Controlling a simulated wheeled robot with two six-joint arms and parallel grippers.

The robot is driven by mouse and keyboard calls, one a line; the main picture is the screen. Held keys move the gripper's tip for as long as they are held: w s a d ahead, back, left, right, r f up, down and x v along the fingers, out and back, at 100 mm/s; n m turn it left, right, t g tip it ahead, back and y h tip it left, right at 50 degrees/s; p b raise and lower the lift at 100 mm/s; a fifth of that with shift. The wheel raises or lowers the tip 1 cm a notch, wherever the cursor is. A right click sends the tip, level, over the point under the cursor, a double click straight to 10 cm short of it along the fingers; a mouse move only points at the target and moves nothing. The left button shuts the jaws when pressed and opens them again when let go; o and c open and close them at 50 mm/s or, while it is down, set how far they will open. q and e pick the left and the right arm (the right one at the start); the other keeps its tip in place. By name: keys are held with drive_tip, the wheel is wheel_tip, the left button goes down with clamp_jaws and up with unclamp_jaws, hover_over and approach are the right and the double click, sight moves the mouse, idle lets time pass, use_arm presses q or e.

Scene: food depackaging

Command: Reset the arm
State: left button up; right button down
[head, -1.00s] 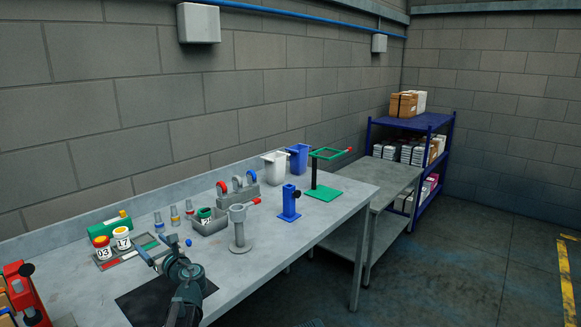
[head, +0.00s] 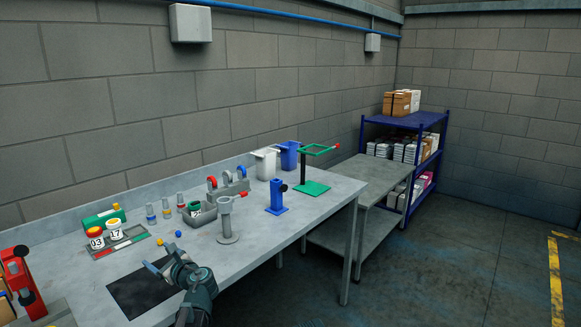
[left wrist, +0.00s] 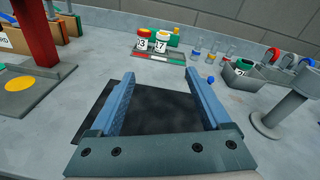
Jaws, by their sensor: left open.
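My left gripper (head: 164,262) is open and empty above the black mat (head: 128,298) near the table's front edge. In the left wrist view its two blue fingers (left wrist: 162,85) stand wide apart over the same mat (left wrist: 150,135), with nothing between them. My right gripper is in neither view.
Jars 03 (head: 95,240) and 17 (head: 114,231) stand on a tray at the back left. A grey post stand (head: 227,222), a blue stand (head: 277,198) and a green stand (head: 313,187) are to the right. A red device (head: 20,277) is at far left.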

use_arm(q)
drive_tip(key=s+d+f+n+g+h, duration=0.3)
drive_tip(key=s+d+f+n, duration=0.3)
drive_tip(key=s+d, duration=0.3)
drive_tip(key=s+d+f+n+g+h+b, duration=0.1)
drive_tip(key=s+d+f+n+g+h, duration=0.3)
drive_tip(key=s+d+f, duration=0.4)
drive_tip(key=s+d+f+n+g+h+b, duration=0.1)
drive_tip(key=s+d+f+n+g+h, duration=0.2)
drive_tip(key=s+d+f+n, duration=0.4)
drive_tip(key=s+d+n+h, duration=0.1)
drive_tip(key=s+d, duration=0.3)
drive_tip(key=d, duration=0.4)
drive_tip(key=shift+s+d+f+n+h, duration=0.15)
drive_tip(key=shift+s+f+n+h, duration=0.15)
drive_tip(key=shift+h, duration=0.1)
